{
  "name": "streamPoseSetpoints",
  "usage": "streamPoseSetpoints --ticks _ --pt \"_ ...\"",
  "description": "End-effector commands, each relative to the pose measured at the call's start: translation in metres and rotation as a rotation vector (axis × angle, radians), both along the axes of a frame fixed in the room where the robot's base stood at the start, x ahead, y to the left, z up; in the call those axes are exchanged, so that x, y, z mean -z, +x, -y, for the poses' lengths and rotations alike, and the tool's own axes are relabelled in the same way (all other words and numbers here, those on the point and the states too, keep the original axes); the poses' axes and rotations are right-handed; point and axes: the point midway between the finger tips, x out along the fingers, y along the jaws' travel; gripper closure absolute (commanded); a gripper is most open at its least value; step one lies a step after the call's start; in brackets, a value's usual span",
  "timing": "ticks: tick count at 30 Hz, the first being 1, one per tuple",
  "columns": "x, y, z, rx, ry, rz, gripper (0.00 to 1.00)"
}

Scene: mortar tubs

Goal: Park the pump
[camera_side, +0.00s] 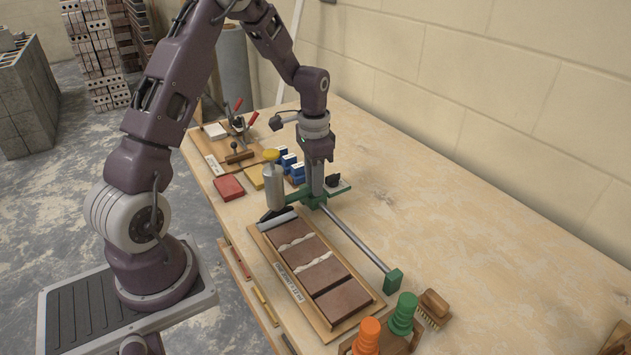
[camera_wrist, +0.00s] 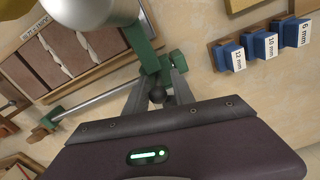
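The pump appears to be the silver canister (camera_side: 274,190) with a yellow cap and dark nozzle, upright at the far end of the brick board. It shows partly at the top of the wrist view (camera_wrist: 95,12). A green carriage (camera_side: 312,200) joins it to a steel rail (camera_side: 352,238), which ends in a green block (camera_side: 393,281). My gripper (camera_side: 316,188) points down at the carriage. In the wrist view its fingers (camera_wrist: 159,86) stand apart, with a dark round knob (camera_wrist: 157,95) between them. Contact with the knob cannot be made out.
The brick board (camera_side: 262,240) carries bricks with pale mortar strips. Blue thickness blocks (camera_side: 290,165) stand behind the pump. Orange (camera_side: 367,335) and green (camera_side: 403,314) turned pieces and a brush (camera_side: 434,307) stand at the front.

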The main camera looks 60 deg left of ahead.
Motion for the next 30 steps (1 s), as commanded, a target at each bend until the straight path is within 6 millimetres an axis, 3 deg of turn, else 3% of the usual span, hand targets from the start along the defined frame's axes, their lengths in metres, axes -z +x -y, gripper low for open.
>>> streamPoseSetpoints --ticks 1,21,30 --pt "-0.001 0.001 -0.007 -0.008 0.012 0.008 0.66" --pt "-0.002 0.000 -0.002 -0.006 0.002 0.000 0.64" --pt "-0.057 0.000 -0.003 -0.006 0.004 0.004 0.64"
